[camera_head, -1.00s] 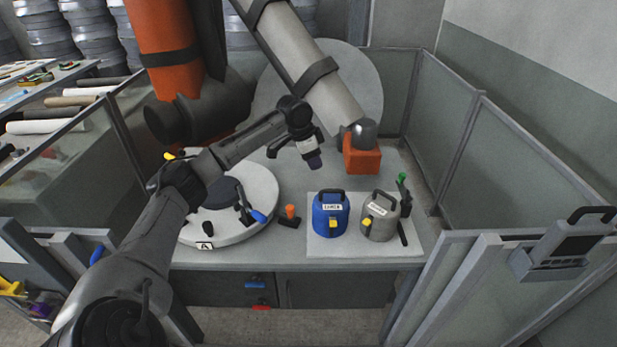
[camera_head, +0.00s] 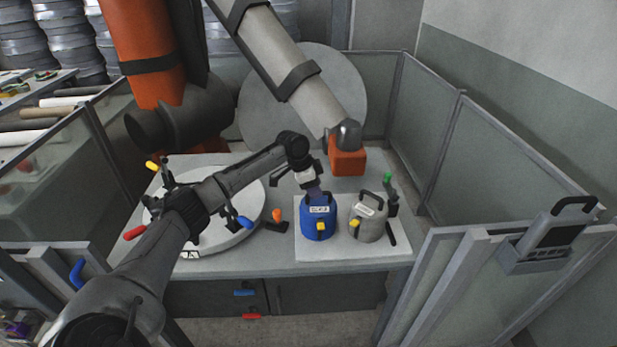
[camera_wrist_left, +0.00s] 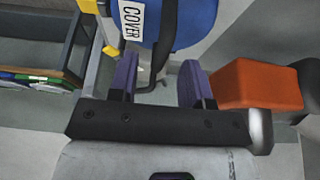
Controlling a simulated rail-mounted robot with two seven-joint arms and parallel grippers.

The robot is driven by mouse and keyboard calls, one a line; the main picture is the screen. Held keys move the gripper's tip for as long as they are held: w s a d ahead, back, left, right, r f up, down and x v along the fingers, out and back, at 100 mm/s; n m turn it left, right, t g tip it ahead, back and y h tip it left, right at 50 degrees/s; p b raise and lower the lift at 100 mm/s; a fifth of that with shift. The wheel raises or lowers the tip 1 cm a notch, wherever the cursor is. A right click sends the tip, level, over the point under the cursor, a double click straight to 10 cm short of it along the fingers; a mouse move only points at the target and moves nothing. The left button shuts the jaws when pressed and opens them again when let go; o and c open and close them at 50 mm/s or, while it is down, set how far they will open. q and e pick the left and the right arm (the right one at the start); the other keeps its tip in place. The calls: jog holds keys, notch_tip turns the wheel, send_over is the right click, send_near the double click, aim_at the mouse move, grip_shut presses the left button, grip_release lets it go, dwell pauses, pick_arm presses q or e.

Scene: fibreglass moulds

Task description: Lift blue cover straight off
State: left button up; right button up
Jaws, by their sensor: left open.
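The blue cover (camera_head: 318,222) stands upright on a pale board, with a white label and a yellow latch on its front. In the left wrist view the blue cover (camera_wrist_left: 185,22) fills the top, its label reading COVER. My left gripper (camera_head: 313,190) is just above its top, partly hiding the handle. In the wrist view my left gripper (camera_wrist_left: 160,82) has its two purple fingers apart, with the black handle (camera_wrist_left: 160,62) showing between them. I cannot tell whether they touch it. My right gripper is not in view.
A grey canister (camera_head: 369,219) with a yellow latch stands close to the right on the same pale board (camera_head: 345,253). An orange block (camera_head: 347,161) is behind. A round white disc (camera_head: 240,215) with clamps lies to the left. Glass panels (camera_head: 475,180) bound the right side.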

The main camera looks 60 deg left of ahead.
pick_arm(q)
jog(key=shift+x, duration=1.85)
grip_shut()
jog(key=shift+r, duration=0.1)
jog(key=shift+r, duration=0.15)
jog(key=shift+r+p, duration=2.35)
jog(key=shift+p, duration=0.3)
